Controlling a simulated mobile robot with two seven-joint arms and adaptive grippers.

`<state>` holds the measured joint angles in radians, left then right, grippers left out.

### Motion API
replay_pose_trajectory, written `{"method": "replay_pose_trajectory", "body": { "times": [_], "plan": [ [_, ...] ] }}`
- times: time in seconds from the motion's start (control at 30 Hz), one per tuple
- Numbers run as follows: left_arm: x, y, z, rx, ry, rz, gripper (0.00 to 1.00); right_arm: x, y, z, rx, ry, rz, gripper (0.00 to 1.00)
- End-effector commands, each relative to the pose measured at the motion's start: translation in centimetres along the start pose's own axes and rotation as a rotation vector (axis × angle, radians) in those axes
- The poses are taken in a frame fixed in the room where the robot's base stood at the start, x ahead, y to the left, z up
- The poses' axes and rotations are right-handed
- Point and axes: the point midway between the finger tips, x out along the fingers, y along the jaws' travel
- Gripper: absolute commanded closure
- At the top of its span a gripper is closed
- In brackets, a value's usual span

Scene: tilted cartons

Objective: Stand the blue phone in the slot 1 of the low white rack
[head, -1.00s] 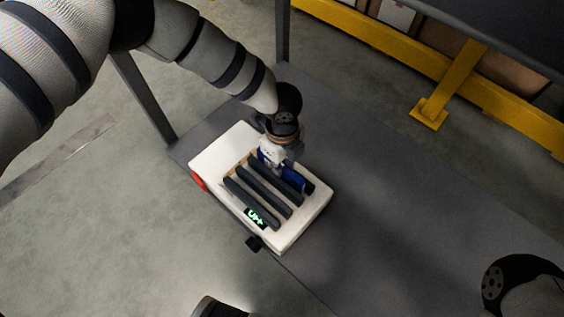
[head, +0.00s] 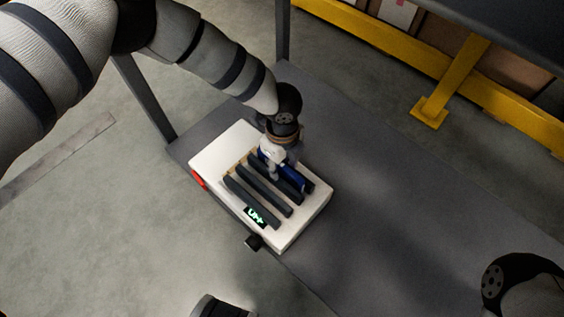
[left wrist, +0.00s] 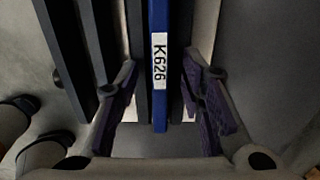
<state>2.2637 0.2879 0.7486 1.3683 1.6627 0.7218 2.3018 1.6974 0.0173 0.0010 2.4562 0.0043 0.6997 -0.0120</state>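The blue phone (head: 296,182) stands on edge in the low white rack (head: 310,215), in the slot at the right-hand end of the dark bars. In the left wrist view the phone (left wrist: 159,25) shows edge-on with a white K626 label, between two dark bars. My left gripper (head: 272,171) is over the rack at the phone. In the left wrist view its fingers (left wrist: 161,95) are spread on either side of the phone, with gaps between pads and phone. The slot's number cannot be read.
The rack stands on a grey table (head: 400,215) near its left edge, with a small lit green display (head: 256,216) and a red part (head: 198,180). The table right of the rack is clear. A yellow beam (head: 440,85) lies beyond.

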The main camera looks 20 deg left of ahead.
Motion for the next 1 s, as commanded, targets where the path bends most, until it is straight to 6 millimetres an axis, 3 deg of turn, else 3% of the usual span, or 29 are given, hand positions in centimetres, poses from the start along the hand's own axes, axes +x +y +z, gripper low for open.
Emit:
{"method": "replay_pose_trajectory", "body": {
  "times": [0.23,0.5,0.6,1.0],
  "plan": [
    [-0.5,0.0,0.0,0.0,0.0,-0.001,0.64,0.0,0.0,0.0,0.0,-0.001,0.0,0.6],
    [-6.0,0.0,0.1,0.0,0.0,-0.001,0.64,0.0,0.0,0.0,0.0,0.0,0.0,0.6],
    [-7.1,0.0,0.0,0.0,0.001,0.0,0.64,0.0,0.0,0.0,0.0,0.0,0.0,0.6],
    [-8.0,0.0,0.0,0.0,-0.001,-0.001,0.64,-0.2,0.0,0.2,0.0,0.004,0.0,0.6]
  ]
}}
